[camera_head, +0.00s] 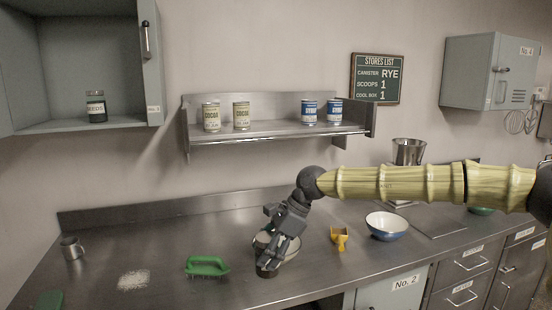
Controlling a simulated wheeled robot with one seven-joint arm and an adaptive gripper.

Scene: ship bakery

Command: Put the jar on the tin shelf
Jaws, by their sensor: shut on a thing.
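A dark jar (96,106) with a white label reading "EEDS" stands upright in the open grey wall cabinet at the upper left. The tin shelf (270,131) is the metal wall shelf in the middle, with pale cocoa tins (241,115) left of centre and blue tins (310,112) towards its right. My gripper (272,247) points down low over the counter, far below and right of the jar. It is shut on a round, pale and dark thing (267,271), mostly hidden by the fingers; I cannot tell what it is or whether it touches the counter.
On the counter stand a metal shaker (72,248), white powder (133,279), a green brush (207,266), a yellow scoop (340,237) and a blue-and-white bowl (386,226). A metal container (408,152) is behind my arm. The shelf has clear room between its tin groups.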

